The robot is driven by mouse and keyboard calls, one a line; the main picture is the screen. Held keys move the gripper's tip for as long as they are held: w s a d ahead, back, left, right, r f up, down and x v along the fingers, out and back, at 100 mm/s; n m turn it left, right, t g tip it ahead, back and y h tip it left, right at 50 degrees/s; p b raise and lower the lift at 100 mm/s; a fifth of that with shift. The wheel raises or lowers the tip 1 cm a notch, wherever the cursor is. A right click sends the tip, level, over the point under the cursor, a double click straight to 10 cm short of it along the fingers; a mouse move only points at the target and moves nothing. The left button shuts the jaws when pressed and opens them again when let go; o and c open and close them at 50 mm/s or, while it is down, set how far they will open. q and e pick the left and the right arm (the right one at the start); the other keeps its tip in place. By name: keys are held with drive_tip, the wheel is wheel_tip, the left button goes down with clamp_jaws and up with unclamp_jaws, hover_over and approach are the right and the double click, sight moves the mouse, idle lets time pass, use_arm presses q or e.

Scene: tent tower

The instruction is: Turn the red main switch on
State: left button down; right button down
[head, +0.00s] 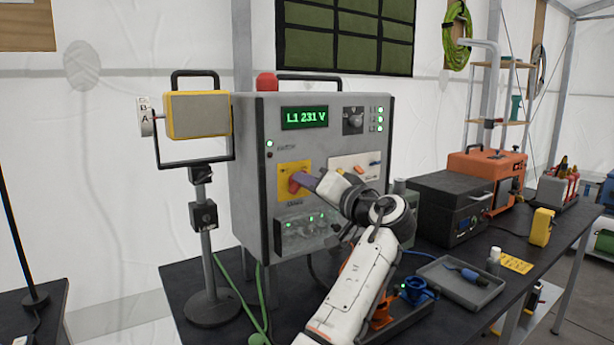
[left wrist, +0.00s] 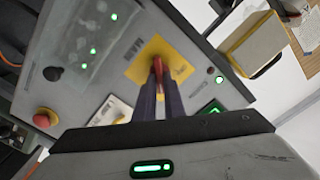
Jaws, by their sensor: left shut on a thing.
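The grey power cabinet (head: 254,215) stands on the dark table, its display (head: 304,118) reading L1 231 V in green. The red main switch (head: 295,186) sits on a yellow plate (head: 284,170) on the cabinet's front. My left gripper (head: 304,181) reaches it from the right, with its dark fingers shut on the switch handle. In the left wrist view the red switch (left wrist: 158,67) shows between the two fingertips (left wrist: 158,75), over the yellow plate (left wrist: 140,68). The fingers hide part of the handle. My right gripper is not in view.
A lamp with a yellow frame (head: 198,114) stands left of the cabinet. A black case (head: 440,200), an orange case (head: 490,165) and a grey tray (head: 455,288) are on the table to the right. A red button (left wrist: 45,117) shows in the left wrist view.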

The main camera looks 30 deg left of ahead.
use_arm(q)
drive_tip(key=shift+m, duration=0.6)
drive_tip(key=c, duration=1.8)
unclamp_jaws()
drive_tip(key=shift+c, duration=0.2)
drive_tip(key=b+v, duration=0.1)
drive_tip(key=v, duration=0.9)
drive_tip(key=shift+d+b, duration=0.15)
drive_tip(key=shift+b, duration=0.2)
drive_tip(key=shift+f, duration=0.15)
